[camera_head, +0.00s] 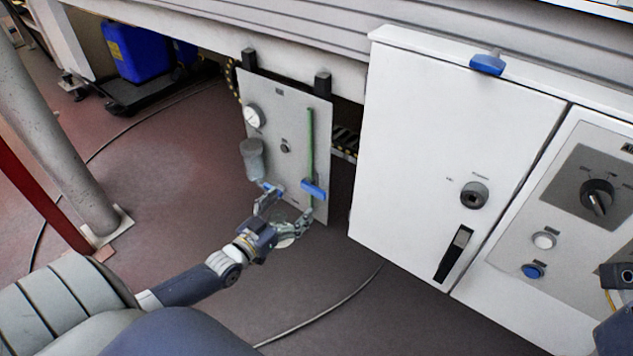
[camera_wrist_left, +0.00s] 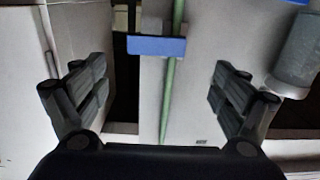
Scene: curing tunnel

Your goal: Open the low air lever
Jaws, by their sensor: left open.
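A blue lever (camera_head: 314,190) sits at the lower end of a thin green pipe (camera_head: 310,135) on a grey panel (camera_head: 285,105), lying roughly across the pipe. In the left wrist view the blue lever (camera_wrist_left: 157,46) shows between and beyond my finger pads, apart from both. My left gripper (camera_head: 286,208) is open and empty in front of the panel's lower part; its fingers (camera_wrist_left: 157,82) are spread wide on either side of the green pipe. A second small blue handle (camera_head: 270,187) is below the filter bowl, partly behind a finger. Part of my right arm end (camera_head: 615,278) shows at the right edge; its fingers cannot be made out.
The panel also carries a round gauge (camera_head: 253,116) and a grey filter bowl (camera_head: 252,158). A white cabinet (camera_head: 450,120) with a black handle (camera_head: 454,253) stands close to the right. A cable (camera_head: 325,312) runs over the floor. A grey post (camera_head: 55,140) stands at the left.

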